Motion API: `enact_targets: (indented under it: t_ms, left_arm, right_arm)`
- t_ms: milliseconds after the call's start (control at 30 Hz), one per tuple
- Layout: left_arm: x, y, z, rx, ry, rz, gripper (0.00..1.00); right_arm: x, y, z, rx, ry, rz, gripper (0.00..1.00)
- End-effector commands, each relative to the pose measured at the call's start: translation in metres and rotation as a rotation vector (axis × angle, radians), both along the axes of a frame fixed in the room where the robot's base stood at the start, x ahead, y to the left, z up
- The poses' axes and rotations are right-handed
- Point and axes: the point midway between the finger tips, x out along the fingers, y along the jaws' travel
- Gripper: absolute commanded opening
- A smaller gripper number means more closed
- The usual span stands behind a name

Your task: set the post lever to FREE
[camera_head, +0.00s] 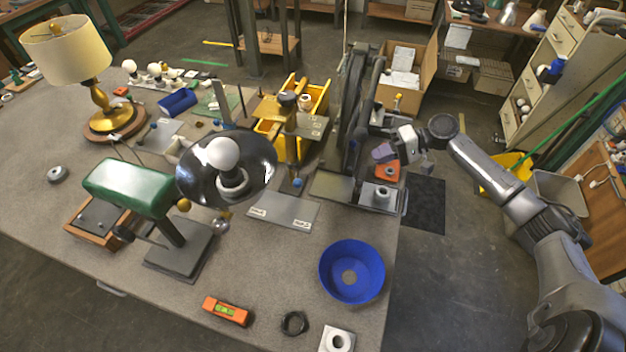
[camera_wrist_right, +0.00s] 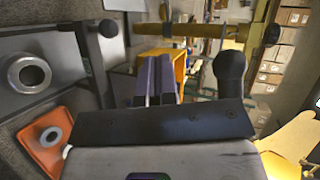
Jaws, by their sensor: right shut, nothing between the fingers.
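A tall dark post (camera_head: 354,100) stands at the bench's right edge, on a grey base. I cannot tell its lever or its setting for sure in the head view. In the right wrist view a black knobbed handle (camera_wrist_right: 230,68) stands right of the fingers, and a black bar (camera_wrist_right: 92,55) stands at left; neither shows a readable FREE mark. My right gripper (camera_head: 383,152) is just right of the post. Its purple fingers, seen in the right wrist view (camera_wrist_right: 152,78), are together and empty. My left gripper is not in view.
A brass-coloured post with a black knob (camera_head: 287,98) stands by a yellow bin (camera_head: 318,92). An orange block with a ring (camera_head: 388,173) lies below my right gripper. A blue bowl (camera_head: 352,271) and a green-shaded lamp (camera_head: 128,187) stand nearer. The bench front is partly clear.

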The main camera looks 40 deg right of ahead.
Motion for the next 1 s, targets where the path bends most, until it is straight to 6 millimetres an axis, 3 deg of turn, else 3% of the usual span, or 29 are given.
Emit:
enact_targets:
  t_ms: [700,1000]
  left_arm:
    - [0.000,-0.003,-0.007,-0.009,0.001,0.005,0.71]
    - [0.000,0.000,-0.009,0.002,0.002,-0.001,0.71]
  right_arm:
    - [0.068,0.110,-0.050,0.001,-0.003,0.003,0.00]
    - [0.088,0.141,-0.065,0.001,-0.001,0.000,0.00]
